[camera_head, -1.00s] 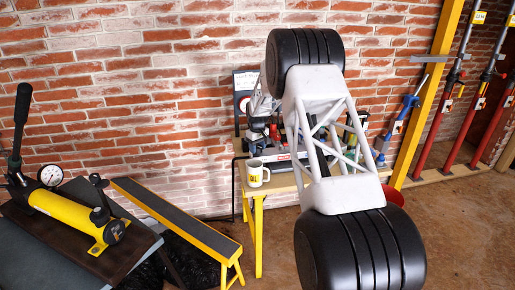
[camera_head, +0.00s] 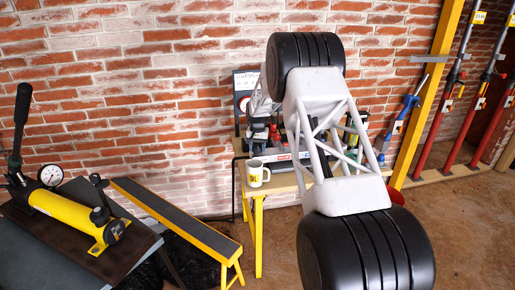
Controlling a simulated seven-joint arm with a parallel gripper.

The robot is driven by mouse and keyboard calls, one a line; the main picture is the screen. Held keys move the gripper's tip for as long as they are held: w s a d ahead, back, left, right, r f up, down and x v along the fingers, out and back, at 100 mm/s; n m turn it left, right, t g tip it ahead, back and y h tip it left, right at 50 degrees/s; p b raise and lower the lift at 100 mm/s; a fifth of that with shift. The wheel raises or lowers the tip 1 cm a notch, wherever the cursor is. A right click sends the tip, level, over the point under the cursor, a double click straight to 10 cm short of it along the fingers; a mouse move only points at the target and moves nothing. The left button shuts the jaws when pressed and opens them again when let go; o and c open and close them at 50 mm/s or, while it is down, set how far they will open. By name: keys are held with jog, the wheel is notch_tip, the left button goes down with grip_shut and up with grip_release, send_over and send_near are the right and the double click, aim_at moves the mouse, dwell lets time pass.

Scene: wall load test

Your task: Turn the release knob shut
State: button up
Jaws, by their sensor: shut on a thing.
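My gripper (camera_head: 257,140) is small and far off at the workbench, below my grey wrist and left of my white arm link. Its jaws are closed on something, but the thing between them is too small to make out. The yellow hand pump (camera_head: 65,211) lies on a dark board at the left, with a black upright lever (camera_head: 21,118), a round pressure gauge (camera_head: 51,174) and a black fitting (camera_head: 98,214) on its right end. My gripper is well apart from this pump. I cannot clearly pick out the release knob.
A grey tool tray with a red label (camera_head: 284,157) is behind my arm. A low yellow-framed beam (camera_head: 180,220) stands between pump and bench. Red props (camera_head: 447,120) stand at the right.

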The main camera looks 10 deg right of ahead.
aim_at(257, 146)
dwell(0.3)
jog(key=o, duration=0.9)
jog(key=shift+r, duration=0.1)
jog(key=shift+r, duration=3.85)
